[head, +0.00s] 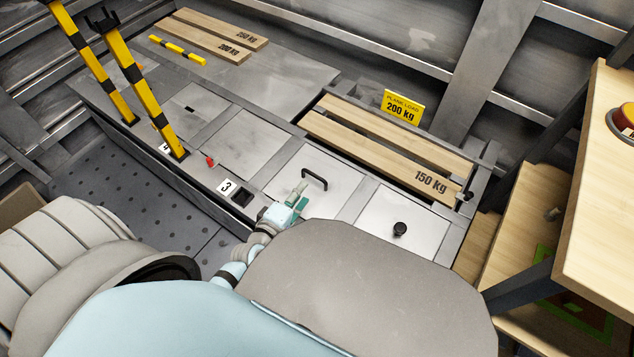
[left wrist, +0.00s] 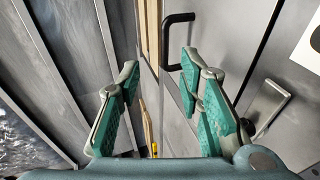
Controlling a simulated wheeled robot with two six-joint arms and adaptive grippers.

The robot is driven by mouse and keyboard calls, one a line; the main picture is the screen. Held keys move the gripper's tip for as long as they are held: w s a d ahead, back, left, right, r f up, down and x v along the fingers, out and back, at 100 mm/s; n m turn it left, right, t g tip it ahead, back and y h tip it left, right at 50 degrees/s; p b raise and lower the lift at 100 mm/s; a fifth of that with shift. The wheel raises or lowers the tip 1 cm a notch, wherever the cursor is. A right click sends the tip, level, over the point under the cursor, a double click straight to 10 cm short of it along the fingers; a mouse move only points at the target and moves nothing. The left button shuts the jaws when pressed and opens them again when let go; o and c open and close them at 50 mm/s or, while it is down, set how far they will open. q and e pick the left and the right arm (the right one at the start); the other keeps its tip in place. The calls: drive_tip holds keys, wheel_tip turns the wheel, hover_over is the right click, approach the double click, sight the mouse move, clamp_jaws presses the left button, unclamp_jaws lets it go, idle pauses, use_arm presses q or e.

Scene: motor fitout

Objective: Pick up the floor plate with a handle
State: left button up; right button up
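The floor plate (head: 338,172) is a flat grey metal panel with a black bow-shaped handle (head: 316,180), lying flush among other panels in the head view. The handle also shows in the left wrist view (left wrist: 168,42), upright from the plate. My left gripper (head: 299,200) is just beside the handle on its near-left side, apart from it. In the left wrist view, its teal-padded fingers (left wrist: 161,76) are spread with nothing between them, and the handle lies beyond the right finger. Part of the plate's near side is hidden by my arm. My right gripper is not in view.
A plate with a black knob (head: 399,230) lies to the right. Planks marked 150 kg (head: 385,155) lie behind, with a yellow load sign (head: 403,107). Yellow-black posts (head: 150,95) stand at left. A wooden table (head: 600,180) is at far right.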

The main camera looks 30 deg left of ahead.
sight(314, 176)
use_arm(q)
drive_tip(key=b+x, duration=0.1)
drive_tip(key=x, duration=0.1)
drive_tip(key=b+x, duration=0.1)
drive_tip(key=x, duration=0.2)
drive_tip(key=f+b+x, duration=0.1)
drive_tip(key=x, duration=0.2)
drive_tip(key=shift+a+f, duration=0.1)
drive_tip(key=shift+a, duration=0.2)
drive_tip(key=shift+w, duration=0.25)
drive_tip(key=shift+c, duration=0.4)
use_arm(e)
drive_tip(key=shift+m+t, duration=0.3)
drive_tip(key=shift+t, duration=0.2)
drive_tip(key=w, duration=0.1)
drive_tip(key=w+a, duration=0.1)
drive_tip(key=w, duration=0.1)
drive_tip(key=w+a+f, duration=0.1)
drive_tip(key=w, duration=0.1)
use_arm(q)
clamp_jaws()
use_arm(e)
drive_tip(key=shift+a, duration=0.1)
